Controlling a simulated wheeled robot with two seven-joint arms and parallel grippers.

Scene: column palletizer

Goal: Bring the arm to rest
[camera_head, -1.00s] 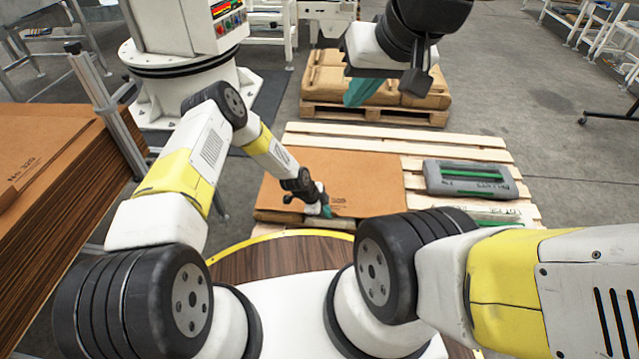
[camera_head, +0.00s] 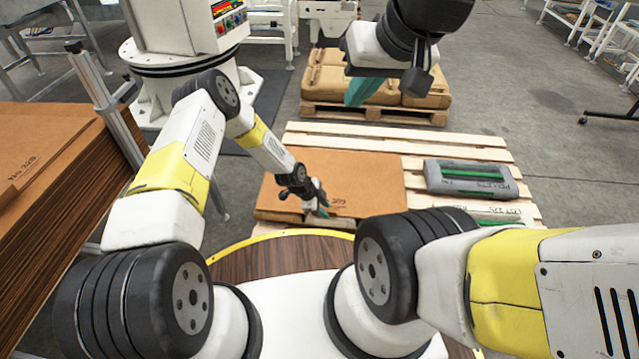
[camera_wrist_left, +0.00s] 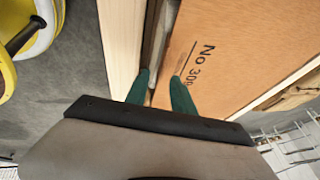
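My left gripper (camera_head: 322,208) has green fingers and hangs low at the near edge of a brown cardboard sheet (camera_head: 345,172) on the pallet. In the left wrist view its fingers (camera_wrist_left: 160,82) stand apart with a gap between them, near the edge of the printed cardboard (camera_wrist_left: 225,60); nothing is visibly clamped. Whether the fingertips touch the edge I cannot tell. My right gripper (camera_head: 365,92) is raised at the top of the head view, above the far pallet load. Its green finger shows from the side, so its opening is unclear.
A grey bag with green stripes (camera_head: 470,178) lies on the right of the wooden pallet (camera_head: 430,146). A far pallet (camera_head: 375,114) carries brown packs. A tall stack of brown sheets (camera_head: 45,190) stands at left, beside a metal post (camera_head: 105,100) and a white machine (camera_head: 185,70).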

